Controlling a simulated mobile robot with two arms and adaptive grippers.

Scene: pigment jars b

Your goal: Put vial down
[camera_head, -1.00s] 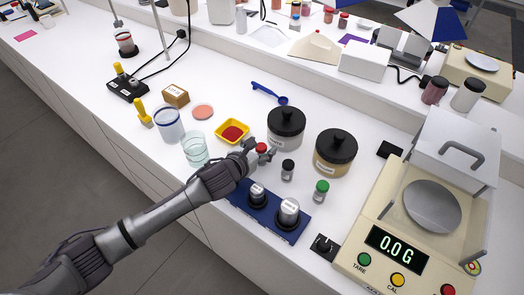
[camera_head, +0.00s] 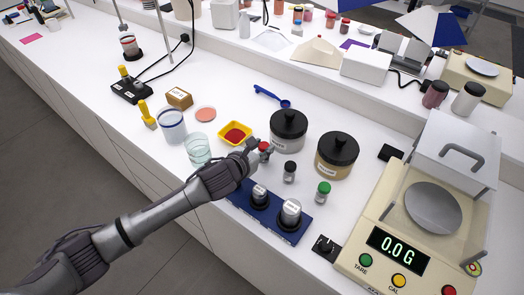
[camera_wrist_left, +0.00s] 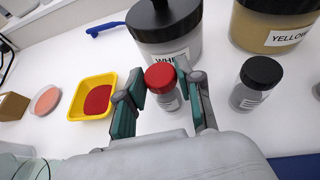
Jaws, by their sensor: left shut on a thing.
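The vial with a red cap (camera_wrist_left: 160,77) is upright between the fingers of my left gripper (camera_wrist_left: 162,110) in the left wrist view. My left gripper is shut on it. In the head view the red-capped vial (camera_head: 264,147) shows at the tip of my left gripper (camera_head: 257,153), in front of the white-pigment jar (camera_head: 288,128). The vial's base is at or close to the table top; I cannot tell whether it touches. My right gripper is not in view.
A black-capped vial (camera_head: 289,172) and a green-capped vial (camera_head: 323,192) stand to the right. The yellow jar (camera_head: 336,155) is behind them. A yellow tray with red powder (camera_head: 235,134) is to the left. A blue weight holder (camera_head: 270,219) lies in front, and a scale (camera_head: 400,240) stands at right.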

